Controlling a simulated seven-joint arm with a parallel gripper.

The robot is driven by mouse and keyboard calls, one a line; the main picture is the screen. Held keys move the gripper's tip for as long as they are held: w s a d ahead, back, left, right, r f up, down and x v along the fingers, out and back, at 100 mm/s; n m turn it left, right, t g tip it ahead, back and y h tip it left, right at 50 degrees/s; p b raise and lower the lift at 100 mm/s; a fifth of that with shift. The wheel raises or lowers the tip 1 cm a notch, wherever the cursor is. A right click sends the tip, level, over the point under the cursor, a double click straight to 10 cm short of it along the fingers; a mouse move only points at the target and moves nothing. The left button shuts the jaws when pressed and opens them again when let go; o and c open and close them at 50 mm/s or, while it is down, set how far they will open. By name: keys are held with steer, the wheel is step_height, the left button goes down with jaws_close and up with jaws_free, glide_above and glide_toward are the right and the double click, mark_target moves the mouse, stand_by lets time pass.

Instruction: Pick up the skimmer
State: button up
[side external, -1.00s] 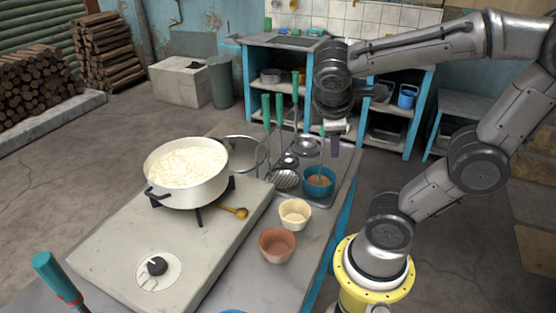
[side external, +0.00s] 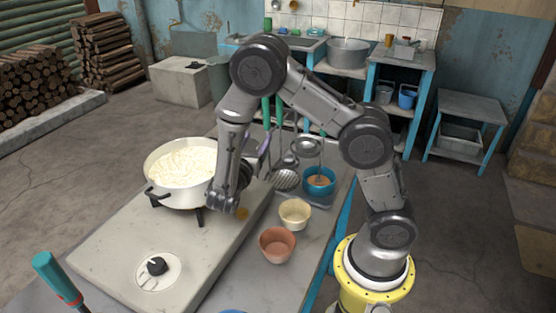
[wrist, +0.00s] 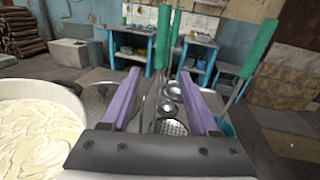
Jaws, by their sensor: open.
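The skimmer is a round perforated head (side external: 286,180) on a thin metal shaft with a green handle. Its head lies on the grey tray behind the bowls, and also shows in the wrist view (wrist: 174,127). Several green-handled utensils stand close together, so I cannot tell for certain which handle is the skimmer's. My gripper (wrist: 161,85) is open, its two purple fingers pointing toward the utensils. A green handle (wrist: 163,40) and metal shafts appear between the fingers in the wrist view; no contact shows. In the side view my arm partly hides the handles and the gripper (side external: 264,152).
A white pot of milk (side external: 170,162) stands on the stove close to my wrist. A blue bowl (side external: 319,182), a cream bowl (side external: 295,213) and a terracotta bowl (side external: 277,244) sit on the counter. Another green handle (wrist: 258,50) rises right of my fingers.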

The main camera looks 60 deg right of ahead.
mark_target(269, 117)
steer(key=d, duration=0.4)
steer(key=w+d, duration=0.1)
steer(key=d, duration=0.3)
steer(key=w+d, duration=0.1)
steer(key=d, duration=0.4)
steer(key=shift+w, duration=0.25)
jaws_close()
